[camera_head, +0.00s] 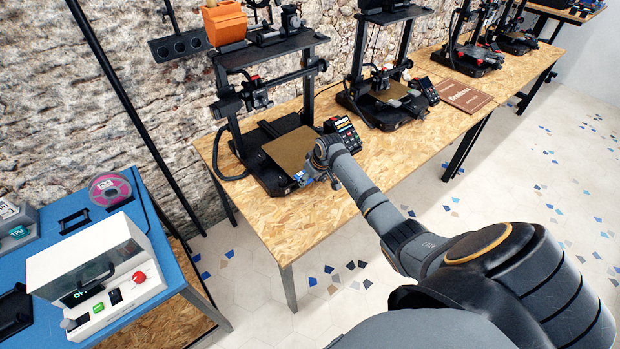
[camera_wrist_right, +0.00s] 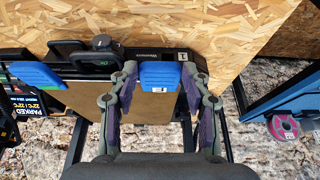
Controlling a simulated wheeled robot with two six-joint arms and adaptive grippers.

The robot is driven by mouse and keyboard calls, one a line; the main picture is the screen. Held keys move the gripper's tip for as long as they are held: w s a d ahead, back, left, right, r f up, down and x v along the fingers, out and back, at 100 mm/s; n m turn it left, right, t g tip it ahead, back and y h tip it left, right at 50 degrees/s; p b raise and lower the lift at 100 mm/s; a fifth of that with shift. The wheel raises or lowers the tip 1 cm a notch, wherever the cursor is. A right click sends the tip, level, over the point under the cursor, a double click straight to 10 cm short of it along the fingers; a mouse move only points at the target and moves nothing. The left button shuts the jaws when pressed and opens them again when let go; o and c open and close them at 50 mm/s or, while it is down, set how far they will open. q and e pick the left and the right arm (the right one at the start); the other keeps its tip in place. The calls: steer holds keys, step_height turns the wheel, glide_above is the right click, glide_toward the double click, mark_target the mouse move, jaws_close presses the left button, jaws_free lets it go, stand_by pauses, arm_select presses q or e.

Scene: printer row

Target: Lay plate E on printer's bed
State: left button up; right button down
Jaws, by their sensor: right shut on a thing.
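A gold-brown plate (camera_head: 287,148), taken as plate E, is over the bed of the nearest printer (camera_head: 262,134). It looks flat and roughly lined up with the bed; whether it touches the bed everywhere I cannot tell. The plate's underside or face (camera_wrist_right: 90,98) shows behind the fingers. Its letter is not readable. My left gripper is not in view.
The printer's screen (camera_head: 342,127) stands close to the right of my gripper. More printers (camera_head: 385,88) stand along the wooden table (camera_head: 300,224). A brown board (camera_head: 463,95) lies between them. A blue bench (camera_head: 150,215) with a white machine (camera_head: 98,268) is at the left.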

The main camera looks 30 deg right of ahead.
stand_by(0.3)
steer(key=c, duration=0.5)
jaws_free()
steer(key=v, duration=1.2)
